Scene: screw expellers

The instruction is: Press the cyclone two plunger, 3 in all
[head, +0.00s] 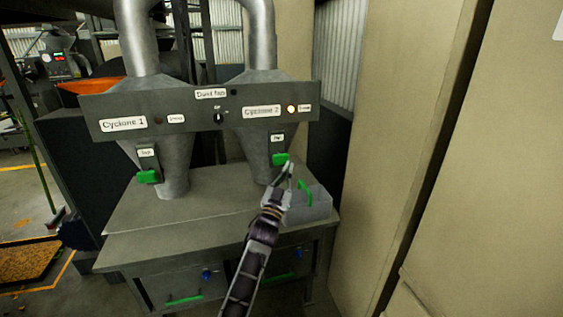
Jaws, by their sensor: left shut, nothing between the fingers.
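The cyclone 2 plunger (280,159) is a green knob under a small labelled plate on the front of the right cyclone, in the head view. My left gripper (287,168) is shut and empty, with its tips just below the green knob. Whether the tips touch the knob cannot be told. The cyclone 1 plunger (149,177) is a similar green knob on the left cyclone. The grey panel (200,110) across both cyclones carries the labels Cyclone 1 and Cyclone 2. A light by the Cyclone 2 label (262,111) glows; the one by Cyclone 1 looks dark. My right gripper is not in view.
A grey box with a green handle (305,192) stands on the bench (180,218) just right of my left gripper. Drawers with green handles (184,299) are below. A tall beige cabinet (400,130) closes off the right side. The bench's left part is clear.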

